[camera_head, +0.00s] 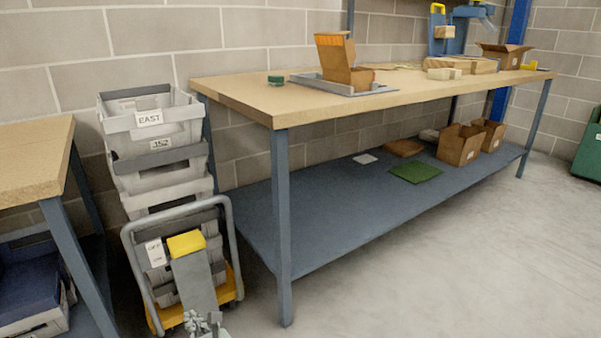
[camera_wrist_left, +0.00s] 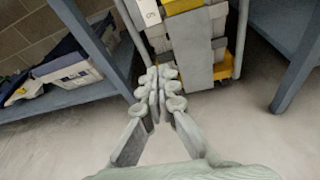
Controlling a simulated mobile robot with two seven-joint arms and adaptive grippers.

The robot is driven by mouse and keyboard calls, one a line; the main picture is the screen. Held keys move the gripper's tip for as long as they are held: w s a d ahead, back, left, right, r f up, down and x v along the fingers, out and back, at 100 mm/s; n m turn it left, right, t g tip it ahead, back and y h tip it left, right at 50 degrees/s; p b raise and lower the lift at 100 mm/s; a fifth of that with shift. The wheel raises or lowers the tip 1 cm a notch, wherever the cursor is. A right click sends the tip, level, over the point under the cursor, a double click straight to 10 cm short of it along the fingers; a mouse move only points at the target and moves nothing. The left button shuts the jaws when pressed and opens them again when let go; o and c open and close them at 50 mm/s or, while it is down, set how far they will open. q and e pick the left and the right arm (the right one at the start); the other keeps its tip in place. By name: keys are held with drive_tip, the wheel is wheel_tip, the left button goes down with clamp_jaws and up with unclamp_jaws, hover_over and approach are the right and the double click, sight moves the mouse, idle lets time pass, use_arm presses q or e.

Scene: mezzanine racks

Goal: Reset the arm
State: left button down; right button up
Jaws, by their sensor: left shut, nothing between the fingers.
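My left gripper (camera_head: 205,325) shows at the bottom edge of the head view, in front of the trolley at the lower left. In the left wrist view my left gripper (camera_wrist_left: 158,92) points at the trolley, with its fingers closed together and nothing between them. It appears apart from the trolley, over the floor. My right gripper is in neither view.
A trolley (camera_head: 127,250) with a yellow base holds grey bins. Stacked grey bins (camera_head: 185,129), the top one labelled EAST, stand behind it. A long wooden-topped workbench (camera_head: 240,91) with a lower shelf is to the right. Another bench (camera_head: 30,150) is at left. Floor at lower right is clear.

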use_arm(q)
drive_tip(key=a+r+m+y, duration=0.1)
drive_tip(key=a+r+y, duration=0.15)
drive_tip(key=a, duration=1.25)
drive_tip(key=s+d+f+n+g+h, duration=0.25)
drive_tip(key=s+d+n+h, duration=0.45)
drive_tip(key=s+n, duration=0.6)
drive_tip(key=s+d+r+n+h, duration=0.4)
drive_tip(key=s+d+r+n, duration=0.3)
drive_tip(key=r+n, duration=0.3)
drive_tip(key=d+n+h, duration=0.1)
drive_tip(key=d+n, duration=0.4)
drive_tip(key=d, duration=0.1)
drive_tip(key=s+a+f+g+y+p, duration=0.1)
drive_tip(key=s+a+f+g+p, duration=0.2)
drive_tip(key=f, duration=0.4)
drive_tip(key=s+a+f+n+g+p, duration=0.1)
drive_tip(key=s+a+f+g+p, duration=0.2)
drive_tip(key=f, duration=0.4)
drive_tip(key=shift+s+a+y, duration=0.35)
drive_tip(key=shift+s, duration=0.4)
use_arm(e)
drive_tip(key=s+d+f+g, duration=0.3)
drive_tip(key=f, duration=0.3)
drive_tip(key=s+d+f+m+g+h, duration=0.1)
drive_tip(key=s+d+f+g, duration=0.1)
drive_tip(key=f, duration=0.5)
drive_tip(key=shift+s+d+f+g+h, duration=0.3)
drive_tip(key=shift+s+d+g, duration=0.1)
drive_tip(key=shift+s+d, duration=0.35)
